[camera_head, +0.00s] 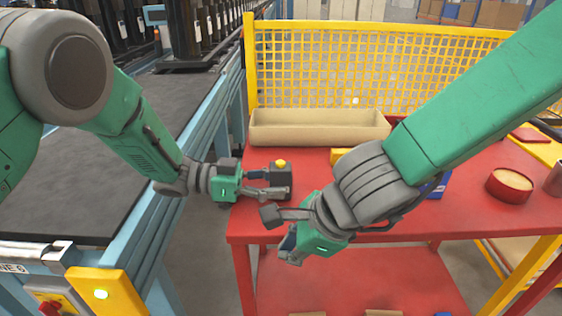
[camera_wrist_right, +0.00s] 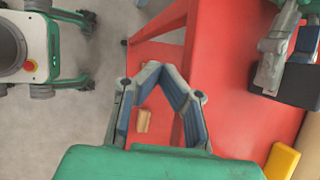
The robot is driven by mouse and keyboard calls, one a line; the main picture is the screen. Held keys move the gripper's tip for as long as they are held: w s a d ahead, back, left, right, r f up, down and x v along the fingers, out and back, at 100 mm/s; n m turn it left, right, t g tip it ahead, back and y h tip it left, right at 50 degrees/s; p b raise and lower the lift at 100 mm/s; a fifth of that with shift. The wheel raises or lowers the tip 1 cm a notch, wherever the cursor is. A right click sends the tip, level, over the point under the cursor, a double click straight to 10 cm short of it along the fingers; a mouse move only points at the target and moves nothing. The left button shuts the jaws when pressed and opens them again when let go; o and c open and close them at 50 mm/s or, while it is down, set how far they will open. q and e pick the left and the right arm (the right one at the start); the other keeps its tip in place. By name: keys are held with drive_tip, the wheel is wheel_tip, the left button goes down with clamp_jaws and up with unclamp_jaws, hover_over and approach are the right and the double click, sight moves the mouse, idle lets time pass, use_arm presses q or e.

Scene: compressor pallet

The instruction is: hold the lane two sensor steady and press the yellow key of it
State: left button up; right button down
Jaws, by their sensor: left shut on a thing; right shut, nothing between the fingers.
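The sensor (camera_head: 281,178) is a small dark box with a yellow key (camera_head: 281,163) on top. It is at the left end of the red table. My left gripper (camera_head: 268,183) is shut on the sensor from the left, one finger in front of it and one behind. My left gripper also shows at the upper right of the right wrist view (camera_wrist_right: 274,62). My right gripper (camera_head: 268,218) is shut and empty, in front of and below the sensor, apart from it. In the right wrist view its fingertips (camera_wrist_right: 157,70) meet. The key cannot be made out there.
The red table (camera_head: 410,225) has a beige tray (camera_head: 320,135) at the back, before a yellow mesh fence (camera_head: 380,65). A yellow block (camera_head: 343,156) lies behind my right arm. A round red container (camera_head: 509,185) stands at the right. A conveyor (camera_head: 70,150) runs along the left.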

drive_tip(key=w+r, duration=0.3)
drive_tip(key=w+a+r+t, duration=0.1)
drive_tip(key=w+r, duration=0.2)
drive_tip(key=w+r+t, duration=0.1)
drive_tip(key=w+r, duration=0.2)
drive_tip(key=shift+a+r+y, duration=0.3)
drive_tip(key=shift+r, duration=0.1)
wheel_tip(320, 180, up, 10)
drive_tip(key=t, duration=0.2)
hover_over(282, 162)
drive_tip(key=shift+f, duration=0.1)
wheel_tip(282, 162, down, 8)
drive_tip(key=shift+a+r, duration=0.1)
drive_tip(key=shift+f, duration=0.45)
drive_tip(key=shift+s+f, duration=0.1)
drive_tip(key=shift+f, duration=0.3)
drive_tip(key=shift+f, duration=0.4)
idle(1.7)
